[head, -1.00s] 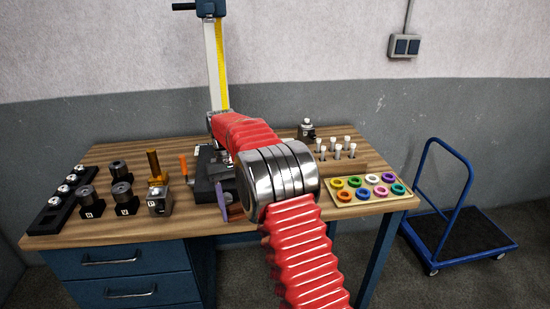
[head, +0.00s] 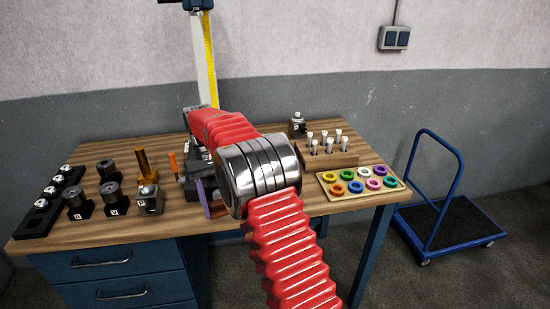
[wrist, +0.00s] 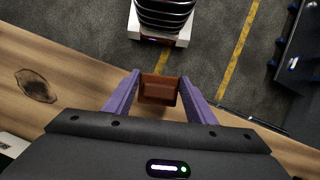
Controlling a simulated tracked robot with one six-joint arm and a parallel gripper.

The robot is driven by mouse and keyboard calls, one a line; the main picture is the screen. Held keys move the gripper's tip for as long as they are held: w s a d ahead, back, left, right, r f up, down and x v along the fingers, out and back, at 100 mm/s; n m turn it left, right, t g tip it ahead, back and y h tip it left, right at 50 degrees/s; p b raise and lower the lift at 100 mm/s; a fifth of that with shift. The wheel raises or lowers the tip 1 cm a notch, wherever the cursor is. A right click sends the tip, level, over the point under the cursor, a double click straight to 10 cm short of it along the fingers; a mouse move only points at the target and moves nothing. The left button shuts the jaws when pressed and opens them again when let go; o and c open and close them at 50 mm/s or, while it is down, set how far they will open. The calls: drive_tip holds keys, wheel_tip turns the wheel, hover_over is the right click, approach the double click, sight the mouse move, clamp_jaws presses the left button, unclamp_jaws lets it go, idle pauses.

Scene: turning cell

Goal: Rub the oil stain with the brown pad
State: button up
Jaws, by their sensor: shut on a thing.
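My gripper (wrist: 160,92) has two purple fingers shut on the brown pad (wrist: 159,86), a small block seen in the wrist view. The pad is by the wooden bench's edge, with floor beyond it in that view. The oil stain (wrist: 37,86) is a dark oval patch on the wood, left of the gripper and apart from the pad. In the head view a purple finger (head: 203,197) shows at the bench's front edge, left of my red arm. I cannot make out the stain in the head view.
The wooden bench (head: 150,228) holds black holders and metal parts at the left. A wooden block with white-topped pegs (head: 343,159) and a tray of coloured rings (head: 340,195) are at the right. A height gauge (head: 206,60) stands behind my arm. A blue trolley (head: 445,245) is on the floor.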

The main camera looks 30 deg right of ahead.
drive_tip(key=shift+a, duration=0.3)
drive_tip(key=shift+d, duration=0.1)
